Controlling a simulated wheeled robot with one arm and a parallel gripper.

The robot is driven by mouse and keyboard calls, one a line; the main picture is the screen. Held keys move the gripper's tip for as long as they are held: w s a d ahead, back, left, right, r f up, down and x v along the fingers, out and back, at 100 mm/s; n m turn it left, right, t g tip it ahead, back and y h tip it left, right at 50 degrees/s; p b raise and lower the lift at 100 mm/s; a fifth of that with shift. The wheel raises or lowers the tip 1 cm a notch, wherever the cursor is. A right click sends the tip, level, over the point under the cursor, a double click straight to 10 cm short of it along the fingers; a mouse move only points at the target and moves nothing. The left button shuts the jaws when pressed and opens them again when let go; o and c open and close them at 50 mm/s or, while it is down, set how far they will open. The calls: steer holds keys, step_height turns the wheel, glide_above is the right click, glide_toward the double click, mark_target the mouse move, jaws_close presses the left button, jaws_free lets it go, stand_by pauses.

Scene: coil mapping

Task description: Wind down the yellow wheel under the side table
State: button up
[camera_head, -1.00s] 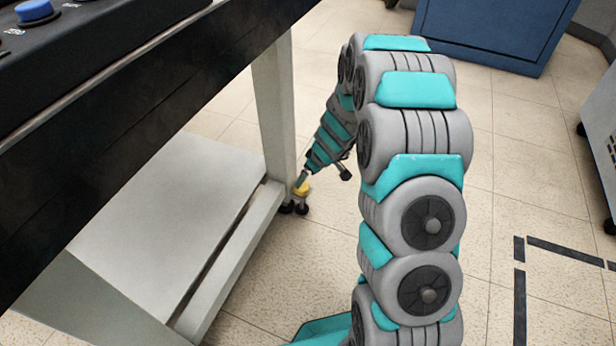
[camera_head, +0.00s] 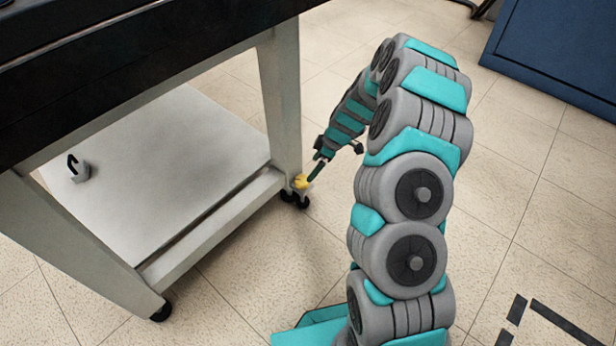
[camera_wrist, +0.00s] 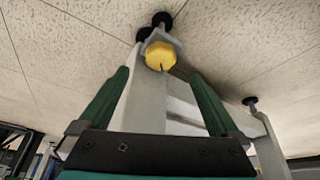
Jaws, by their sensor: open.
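The yellow wheel (camera_head: 300,181) sits low on the side table's far right leg, just above a dark caster. In the wrist view the yellow wheel (camera_wrist: 160,55) shows as a faceted knob with a dark mark, ahead of my gripper. My gripper (camera_head: 315,172) reaches down beside that leg, its tip close to the wheel in the head view. In the wrist view my gripper (camera_wrist: 162,90) is open, its two green fingers spread to either side of the leg, nothing between the tips. The side table (camera_head: 285,95) has a black top and pale legs.
A pale lower shelf (camera_head: 170,150) spans the table legs, with a small grey piece with a black hook (camera_head: 80,170) on it. A blue cabinet (camera_head: 560,50) stands at the back right. The tiled floor to the right is mostly clear.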

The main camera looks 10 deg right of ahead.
mark_target(305, 180)
steer(key=x, duration=0.7)
steer(key=shift+f, duration=0.4)
steer(key=c, duration=1.4)
steer(key=shift+o, duration=0.2)
